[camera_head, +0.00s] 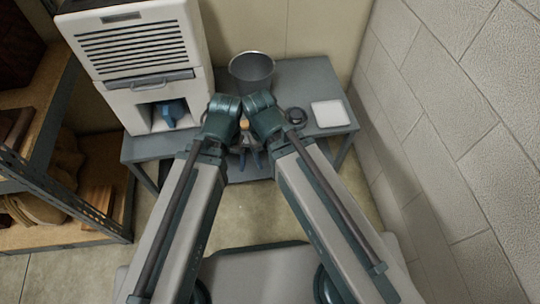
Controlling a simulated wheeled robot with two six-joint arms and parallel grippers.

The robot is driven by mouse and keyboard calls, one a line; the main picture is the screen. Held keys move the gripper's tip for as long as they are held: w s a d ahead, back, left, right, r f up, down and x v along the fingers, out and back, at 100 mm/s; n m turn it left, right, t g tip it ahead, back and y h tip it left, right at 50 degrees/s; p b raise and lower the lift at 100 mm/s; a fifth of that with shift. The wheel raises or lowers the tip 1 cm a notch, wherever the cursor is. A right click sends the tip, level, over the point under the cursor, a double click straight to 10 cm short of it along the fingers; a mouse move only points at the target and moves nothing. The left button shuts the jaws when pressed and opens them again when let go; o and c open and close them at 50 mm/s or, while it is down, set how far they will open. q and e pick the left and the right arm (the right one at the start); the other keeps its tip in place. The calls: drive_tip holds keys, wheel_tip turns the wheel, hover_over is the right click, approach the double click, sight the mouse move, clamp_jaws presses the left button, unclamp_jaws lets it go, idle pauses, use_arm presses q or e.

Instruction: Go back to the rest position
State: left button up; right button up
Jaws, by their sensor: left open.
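My two arms reach forward from the bottom of the head view and come together in front of a grey table (305,75). My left gripper (242,160) shows only in part beyond the wrist joints, low at the table's front edge. It is open, and I see nothing held in it. My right gripper (257,160) is close beside it and mostly hidden by the wrist joints, so its jaws cannot be read. Whether the two grippers touch cannot be told.
A white machine (133,40) with a blue object (173,112) in its bay stands at the table's left. A dark bucket (251,68), a black round item (295,116) and a white square (329,114) are on the table. Shelving (75,205) is left, a block wall (450,120) right.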

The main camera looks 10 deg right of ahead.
wheel_tip(320, 180, up, 28)
drive_tip(key=p, duration=2.8)
drive_tip(key=shift+r, duration=0.2)
